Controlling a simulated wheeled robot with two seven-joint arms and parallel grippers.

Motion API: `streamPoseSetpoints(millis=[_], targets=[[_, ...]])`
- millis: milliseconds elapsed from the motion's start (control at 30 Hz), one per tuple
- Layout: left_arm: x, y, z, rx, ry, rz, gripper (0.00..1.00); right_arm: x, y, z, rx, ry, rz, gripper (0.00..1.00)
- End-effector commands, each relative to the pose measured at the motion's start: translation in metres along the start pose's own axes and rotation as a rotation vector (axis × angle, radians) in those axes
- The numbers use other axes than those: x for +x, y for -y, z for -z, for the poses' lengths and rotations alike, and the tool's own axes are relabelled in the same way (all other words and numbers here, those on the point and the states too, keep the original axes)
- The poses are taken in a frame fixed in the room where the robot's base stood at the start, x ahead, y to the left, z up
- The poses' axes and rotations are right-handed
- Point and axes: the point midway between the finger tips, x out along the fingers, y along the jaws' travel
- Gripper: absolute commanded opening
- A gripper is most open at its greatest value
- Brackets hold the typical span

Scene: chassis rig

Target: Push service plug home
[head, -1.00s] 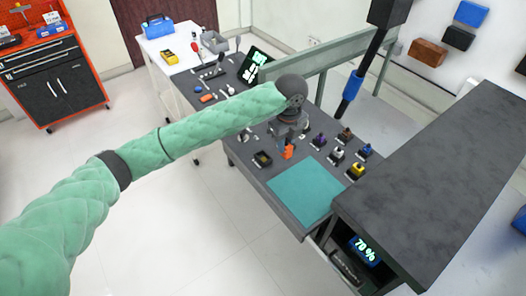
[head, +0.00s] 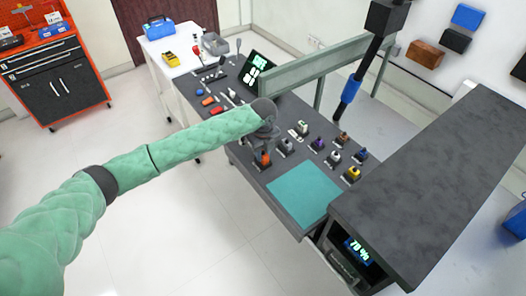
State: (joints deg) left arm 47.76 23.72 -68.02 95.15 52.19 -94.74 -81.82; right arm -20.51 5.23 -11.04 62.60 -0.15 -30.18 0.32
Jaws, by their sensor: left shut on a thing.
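My left gripper (head: 264,148) is over the near left part of the dark bench, pointing down. It is shut on an orange plug (head: 264,159), which shows just below it. The plug is at the place of a dark, yellow-marked socket, now mostly covered by the gripper and plug. I cannot tell how deep the plug sits or whether a gap is left. My right gripper is not in view.
Several connectors stand close by on the right, among them a grey one (head: 284,147) and a yellow one (head: 351,174). A teal mat (head: 304,193) lies clear in front. A dark raised cabinet (head: 430,180) bounds the right side. Tools lie farther back.

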Motion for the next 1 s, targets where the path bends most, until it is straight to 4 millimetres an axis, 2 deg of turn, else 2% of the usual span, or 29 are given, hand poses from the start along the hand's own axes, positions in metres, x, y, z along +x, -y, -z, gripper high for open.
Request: streamPoseSetpoints(millis=[500, 533, 600, 633, 1000], targets=[[0.0087, 0.0002, 0.0001, 0.0, 0.0, 0.0, 0.0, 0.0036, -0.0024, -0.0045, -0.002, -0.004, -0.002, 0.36], [0.0083, 0.0002, 0.0, 0.0, 0.0, 0.0, 0.29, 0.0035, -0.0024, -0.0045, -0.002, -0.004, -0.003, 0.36], [0.0083, 0.0002, 0.0001, 0.0, 0.0, 0.0, 0.43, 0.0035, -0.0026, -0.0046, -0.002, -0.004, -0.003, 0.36], [0.0083, 0.0002, 0.0001, 0.0, 0.0, 0.0, 0.45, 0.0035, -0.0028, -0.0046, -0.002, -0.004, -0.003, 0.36], [0.0044, 0.0005, 0.0001, 0.0, 0.001, 0.002, 0.45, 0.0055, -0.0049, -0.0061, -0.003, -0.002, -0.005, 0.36]])
